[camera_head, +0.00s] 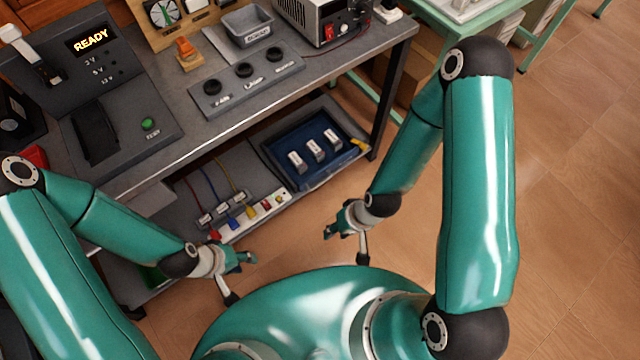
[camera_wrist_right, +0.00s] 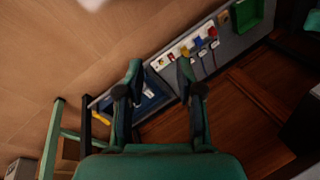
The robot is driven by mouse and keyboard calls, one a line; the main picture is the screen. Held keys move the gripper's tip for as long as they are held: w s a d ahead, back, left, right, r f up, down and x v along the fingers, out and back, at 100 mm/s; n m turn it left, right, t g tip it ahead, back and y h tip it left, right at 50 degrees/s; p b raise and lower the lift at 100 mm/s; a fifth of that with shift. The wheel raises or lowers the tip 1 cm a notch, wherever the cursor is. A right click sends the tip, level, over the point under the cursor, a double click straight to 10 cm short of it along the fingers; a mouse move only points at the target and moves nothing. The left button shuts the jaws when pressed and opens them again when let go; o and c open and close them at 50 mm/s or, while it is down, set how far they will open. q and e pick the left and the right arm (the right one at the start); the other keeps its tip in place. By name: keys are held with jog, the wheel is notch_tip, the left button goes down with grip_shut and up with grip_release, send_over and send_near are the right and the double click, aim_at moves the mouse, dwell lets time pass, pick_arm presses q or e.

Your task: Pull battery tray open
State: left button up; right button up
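The battery tray (camera_head: 350,161) is a dark blue tray on the lower shelf, holding three pale upright blocks. A yellow piece (camera_head: 359,145) is on its right end. In the right wrist view the tray (camera_wrist_right: 150,107) is partly hidden by my fingers, and the yellow piece (camera_wrist_right: 99,117) shows at its left. My right gripper (camera_head: 345,244) is open and empty, in front of the shelf and apart from the tray. It also shows in the right wrist view (camera_wrist_right: 160,76). My left gripper (camera_head: 241,278) is open and empty, in front of the power strip.
A white power strip (camera_head: 250,216) with coloured plugs and cables lies left of the tray. The workbench (camera_head: 215,126) above carries a READY console (camera_head: 92,41), a labelled switch panel (camera_head: 245,85) and a grey bin (camera_head: 249,27). A dark bench leg (camera_head: 382,110) stands right of the tray. Floor at right is clear.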

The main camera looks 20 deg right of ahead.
jog(key=w+d+f+n+t+b, duration=0.25)
jog(key=w+f+n+b, duration=0.4)
jog(key=f, duration=0.75)
jog(key=n+t+y+b, duration=0.2)
jog(key=n+t+b, duration=0.9)
jog(key=n+b, duration=0.75)
send_near(320, 184)
jog(key=shift+m, duration=0.7)
jog(key=b+x, duration=0.2)
jog(key=x, duration=0.1)
jog(key=b+x, duration=0.3)
jog(key=x, duration=0.1)
jog(key=b+x, duration=0.3)
jog(key=shift+w+a+f, duration=0.1)
jog(key=shift+w+f, duration=0.05)
jog(key=shift+f, duration=0.25)
grip_shut()
